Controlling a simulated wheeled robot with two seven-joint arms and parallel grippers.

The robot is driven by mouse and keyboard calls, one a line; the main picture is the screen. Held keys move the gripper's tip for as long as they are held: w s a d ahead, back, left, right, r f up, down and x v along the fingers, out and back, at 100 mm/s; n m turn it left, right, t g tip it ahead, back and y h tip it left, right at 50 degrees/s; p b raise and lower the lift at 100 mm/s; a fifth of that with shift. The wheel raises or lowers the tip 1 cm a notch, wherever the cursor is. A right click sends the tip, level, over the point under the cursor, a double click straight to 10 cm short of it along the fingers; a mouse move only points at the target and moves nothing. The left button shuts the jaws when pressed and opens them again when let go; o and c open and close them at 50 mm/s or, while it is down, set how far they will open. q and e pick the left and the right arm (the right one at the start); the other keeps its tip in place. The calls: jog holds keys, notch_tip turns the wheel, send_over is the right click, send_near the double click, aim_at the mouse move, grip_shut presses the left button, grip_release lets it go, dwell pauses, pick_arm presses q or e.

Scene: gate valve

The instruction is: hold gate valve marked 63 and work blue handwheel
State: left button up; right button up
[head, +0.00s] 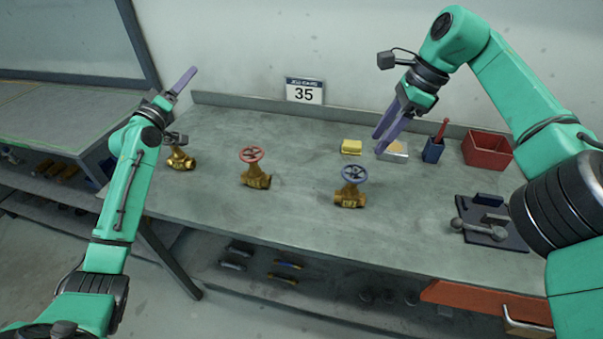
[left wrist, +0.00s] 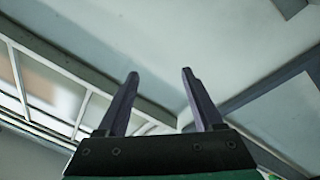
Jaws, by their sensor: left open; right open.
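A brass gate valve (head: 350,196) with a blue handwheel (head: 355,173) stands on the grey bench, right of the middle in the head view. Its body bears a marking too small to read surely. My left gripper (head: 184,80) is open and empty, raised at the bench's left end, far from this valve. In the left wrist view its two fingers (left wrist: 160,74) are apart, with only ceiling and wall behind. My right gripper (head: 379,143) is open and empty, pointing down above the bench, behind and to the right of the blue handwheel.
A red-wheeled valve (head: 256,180) stands left of the blue one; another brass valve (head: 181,159) is partly hidden by my left arm. The front middle is clear.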

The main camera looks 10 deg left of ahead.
pick_arm(q)
jog(key=d+m+g+h, duration=0.3)
jog(key=d+m+h, duration=0.35)
jog(key=d, duration=0.65)
jog(key=m+g+h, duration=0.5)
jog(key=m+g, duration=0.6)
jog(key=m, duration=0.3)
send_over(360, 192)
jog(key=s+a, duration=0.6)
jog(key=a, duration=0.5)
notch_tip(360, 192, down, 13)
jog(key=shift+y, duration=0.25)
jog(key=x, duration=1.3)
jog(key=shift+w+d+f, duration=0.1)
jog(key=shift+w+d, duration=0.15)
jog(key=shift+d, duration=0.05)
jog(key=shift+c, duration=0.3)
grip_shut()
